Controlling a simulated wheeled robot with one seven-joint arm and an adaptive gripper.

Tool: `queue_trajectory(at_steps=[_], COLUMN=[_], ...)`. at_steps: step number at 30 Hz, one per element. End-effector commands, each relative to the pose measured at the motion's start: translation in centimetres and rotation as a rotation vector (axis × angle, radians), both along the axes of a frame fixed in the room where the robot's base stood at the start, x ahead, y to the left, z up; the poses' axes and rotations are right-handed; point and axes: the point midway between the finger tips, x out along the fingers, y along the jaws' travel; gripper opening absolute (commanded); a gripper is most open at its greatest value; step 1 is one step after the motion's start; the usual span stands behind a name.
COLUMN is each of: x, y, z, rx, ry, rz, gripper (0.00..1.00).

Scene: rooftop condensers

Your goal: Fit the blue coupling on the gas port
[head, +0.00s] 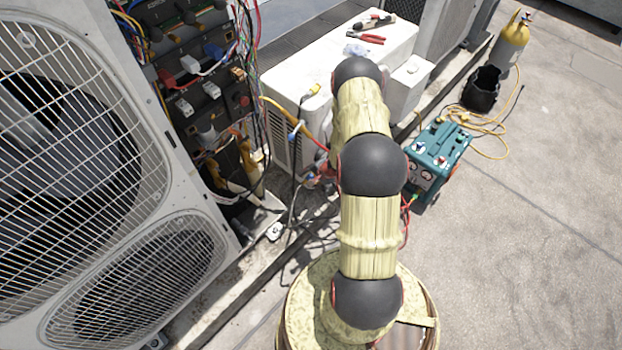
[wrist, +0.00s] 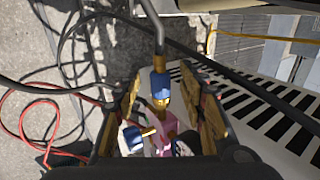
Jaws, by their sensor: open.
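In the wrist view, my gripper (wrist: 163,112) is open, with one finger on each side of a blue coupling (wrist: 160,86). The coupling hangs upright in the picture below a bent grey tube, with brass at its lower end. Just below it are a pink piece (wrist: 165,128) and brass fittings. A second blue part (wrist: 132,138) with a brass stem sits lower left. Whether a finger touches the coupling I cannot tell. I cannot tell which brass fitting is the gas port. In the head view my arm hides most of the gripper.
Red hose (wrist: 45,130) and dark cables loop beside the gripper. A white slotted unit (wrist: 265,110) stands close on the right. In the head view, a large fan condenser (head: 150,100), open wiring, a teal machine (head: 438,150) and a yellow cylinder (head: 510,45) surround the arm. Right-hand floor is mostly clear.

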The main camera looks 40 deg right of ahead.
Motion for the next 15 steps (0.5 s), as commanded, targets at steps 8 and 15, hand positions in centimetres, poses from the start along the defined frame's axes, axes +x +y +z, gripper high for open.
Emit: queue_trajectory(at_steps=[8, 15], x=[-0.01, -0.01], y=[-0.02, -0.02], z=[0.04, 0.04], rx=[0.0, 0.0], ry=[0.0, 0.0], rz=[0.0, 0.0], gripper=[0.3, 0.16])
